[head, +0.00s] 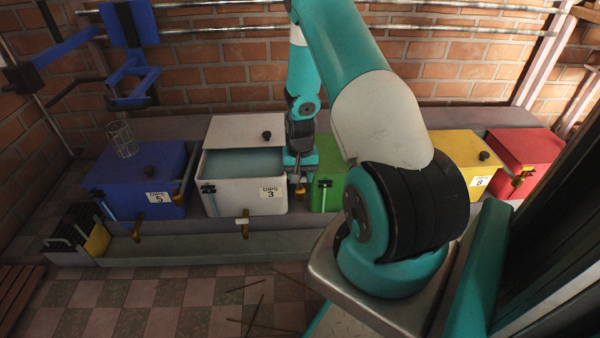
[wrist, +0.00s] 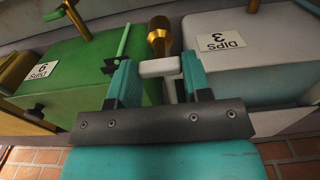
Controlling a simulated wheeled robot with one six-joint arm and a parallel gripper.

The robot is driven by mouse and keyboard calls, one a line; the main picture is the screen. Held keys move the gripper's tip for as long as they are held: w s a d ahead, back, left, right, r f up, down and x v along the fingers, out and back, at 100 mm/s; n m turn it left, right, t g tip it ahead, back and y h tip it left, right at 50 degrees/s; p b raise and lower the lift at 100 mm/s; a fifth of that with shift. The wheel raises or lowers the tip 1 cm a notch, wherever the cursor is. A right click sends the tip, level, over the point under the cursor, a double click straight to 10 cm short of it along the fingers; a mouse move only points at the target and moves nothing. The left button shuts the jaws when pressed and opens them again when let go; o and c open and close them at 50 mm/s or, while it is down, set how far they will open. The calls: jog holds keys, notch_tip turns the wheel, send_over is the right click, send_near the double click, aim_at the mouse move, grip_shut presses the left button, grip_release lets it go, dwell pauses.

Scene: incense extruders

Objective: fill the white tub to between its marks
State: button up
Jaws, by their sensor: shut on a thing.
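The white tub (head: 238,196), labelled DIPS 3, stands in the row with its white lid (head: 235,130) set back. Pale blue liquid (head: 243,163) shows inside. A light-blue upright sight tube (head: 211,204) is on its front left; its level and marks are too small to read. A brass tap (head: 244,224) with a white handle is low in front. My gripper (head: 300,174) is at the tub's right front, beside the green tub (head: 328,185). In the wrist view my gripper (wrist: 158,68) is shut on a white tap handle (wrist: 159,68) by a brass fitting (wrist: 158,38).
Yellow (head: 462,150) and red (head: 528,148) tubs stand right. A grey trough (head: 190,243) runs along the front. Thin sticks lie on the checkered floor (head: 180,295).

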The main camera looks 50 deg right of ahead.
jog(key=shift+d, duration=0.1)
dwell(0.3)
jog(key=o, duration=0.9)
notch_tip(320, 180, up, 18)
jog(key=p, duration=0.7)
jog(key=shift+f, duration=0.25)
